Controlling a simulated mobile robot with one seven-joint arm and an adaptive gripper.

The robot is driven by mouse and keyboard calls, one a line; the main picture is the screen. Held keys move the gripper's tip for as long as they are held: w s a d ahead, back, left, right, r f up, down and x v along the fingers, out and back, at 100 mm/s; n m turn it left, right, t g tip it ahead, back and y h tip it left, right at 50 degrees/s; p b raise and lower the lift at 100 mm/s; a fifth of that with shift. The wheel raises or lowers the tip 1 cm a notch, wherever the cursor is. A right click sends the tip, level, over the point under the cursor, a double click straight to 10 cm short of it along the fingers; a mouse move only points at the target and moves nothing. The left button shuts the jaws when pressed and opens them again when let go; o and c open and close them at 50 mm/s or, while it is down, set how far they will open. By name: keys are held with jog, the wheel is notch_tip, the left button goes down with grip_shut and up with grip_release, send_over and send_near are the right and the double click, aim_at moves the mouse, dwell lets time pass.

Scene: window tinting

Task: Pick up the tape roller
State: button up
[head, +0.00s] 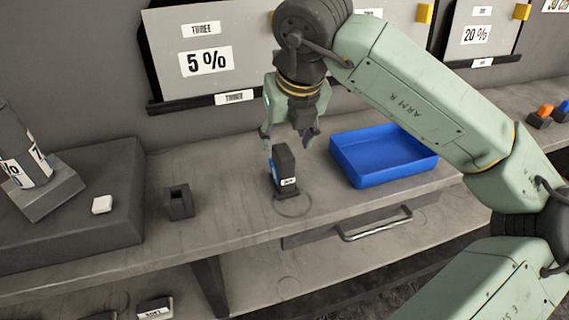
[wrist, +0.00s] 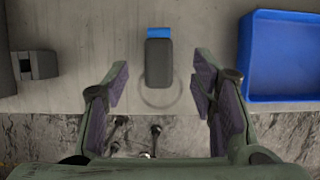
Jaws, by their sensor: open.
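A dark upright block (head: 285,168) with a blue part on its left side and a small white label stands on the workbench. It may be the tape roller, but its label is too small to read. In the wrist view the dark block (wrist: 158,64) shows from above, with a blue strip along its far edge. My gripper (head: 288,142) is open and empty, pointing down over the block in the head view. In the wrist view the two fingers of my gripper (wrist: 160,95) are spread wide, and the block lies beyond their tips, roughly centred between them.
A blue tray (head: 385,178) stands on the bench (head: 235,215) to the right. A small dark holder (head: 178,203) and a white piece (head: 102,205) are to the left. A drawer handle (head: 375,224) juts from the bench front. Tint display boards (head: 205,85) stand behind.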

aim_at(282, 150)
jog(key=x, duration=0.3)
jog(key=shift+a+f, duration=0.2)
jog(key=shift+f, duration=0.1)
jog(key=shift+p+x, duration=1.35)
jog(key=shift+x, duration=1.4)
jog(key=shift+d, duration=0.1)
jog(key=shift+c, duration=0.2)
grip_shut()
